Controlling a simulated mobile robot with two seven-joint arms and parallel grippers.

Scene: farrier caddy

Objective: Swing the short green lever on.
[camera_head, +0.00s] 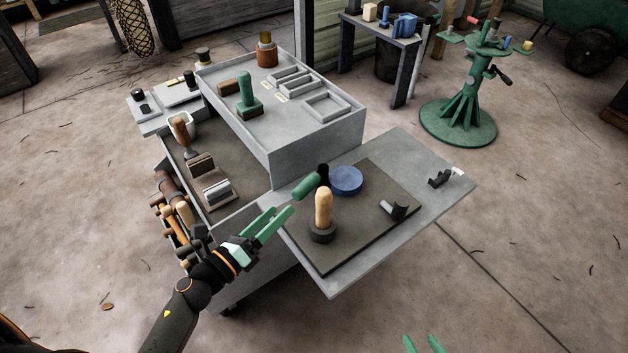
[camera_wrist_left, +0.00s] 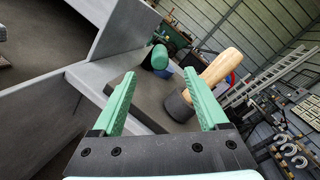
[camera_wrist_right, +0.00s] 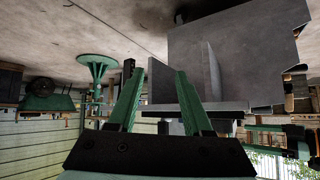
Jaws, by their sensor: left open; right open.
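The short green lever (camera_head: 306,186) sticks out from a black mount beside a blue disc (camera_head: 346,180) on the caddy's side shelf. In the left wrist view the green lever's rounded end (camera_wrist_left: 159,57) shows beyond the fingers, next to the wooden-handled tool. My left gripper (camera_head: 281,218) is open and empty, just short of the lever's free end and apart from it. My right gripper (camera_head: 424,345) shows only its fingertips at the bottom edge of the head view. In the right wrist view it (camera_wrist_right: 157,95) is open with nothing between the fingers.
A tool with an upright wooden handle (camera_head: 323,208) stands on the dark mat (camera_head: 362,235) close to my left gripper. A black clip (camera_head: 396,209) lies to its right. The caddy's raised box (camera_head: 318,145) rises behind. A green stand (camera_head: 458,122) is further back right.

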